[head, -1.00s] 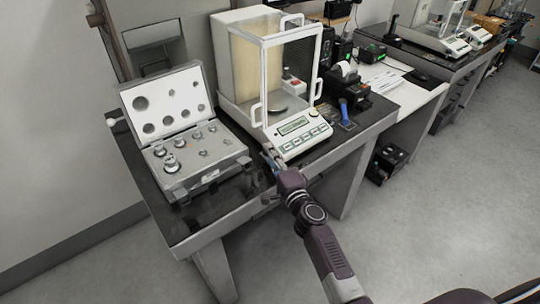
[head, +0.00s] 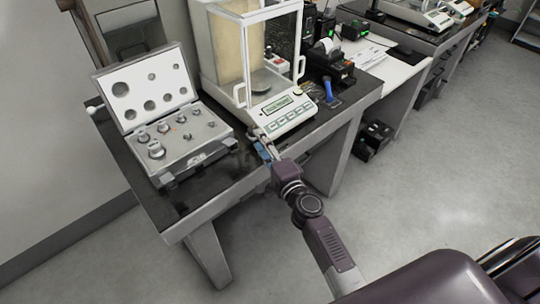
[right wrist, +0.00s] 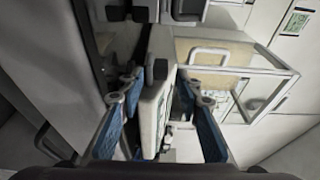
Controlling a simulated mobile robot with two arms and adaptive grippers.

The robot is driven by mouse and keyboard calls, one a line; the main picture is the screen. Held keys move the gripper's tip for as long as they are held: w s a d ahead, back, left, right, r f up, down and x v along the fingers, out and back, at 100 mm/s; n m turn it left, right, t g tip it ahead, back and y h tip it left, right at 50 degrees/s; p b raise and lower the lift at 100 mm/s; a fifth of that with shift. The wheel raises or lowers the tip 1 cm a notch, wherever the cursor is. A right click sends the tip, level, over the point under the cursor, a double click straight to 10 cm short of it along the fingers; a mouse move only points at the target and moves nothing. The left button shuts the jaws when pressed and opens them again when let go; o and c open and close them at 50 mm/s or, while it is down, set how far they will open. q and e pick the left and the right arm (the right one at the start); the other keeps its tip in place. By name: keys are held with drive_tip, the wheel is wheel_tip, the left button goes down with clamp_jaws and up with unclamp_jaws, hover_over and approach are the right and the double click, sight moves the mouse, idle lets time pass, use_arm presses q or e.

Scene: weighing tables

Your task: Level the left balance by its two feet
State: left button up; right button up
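The left balance (head: 289,112) is a white weighing unit with a glass draft shield, a green display and a row of keys, standing on the near dark table. My right gripper (head: 262,143) is at its front left corner, low over the table's front edge. In the right wrist view the two blue-padded fingers (right wrist: 164,112) are apart, with the balance's pale edge (right wrist: 150,112) between them. Dark knob-like parts (right wrist: 156,70) show along that edge; I cannot tell surely whether they are the feet. No grip shows. My left gripper is out of view.
An open grey case of weights (head: 190,142) stands left of the balance on the table (head: 180,200). A blue-handled item (head: 328,90) and a black printer (head: 332,68) stand to its right. The floor in front is clear.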

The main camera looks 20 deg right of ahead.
drive_tip(key=s, duration=0.8)
drive_tip(key=shift+d, duration=0.35)
drive_tip(key=shift+w, duration=0.1)
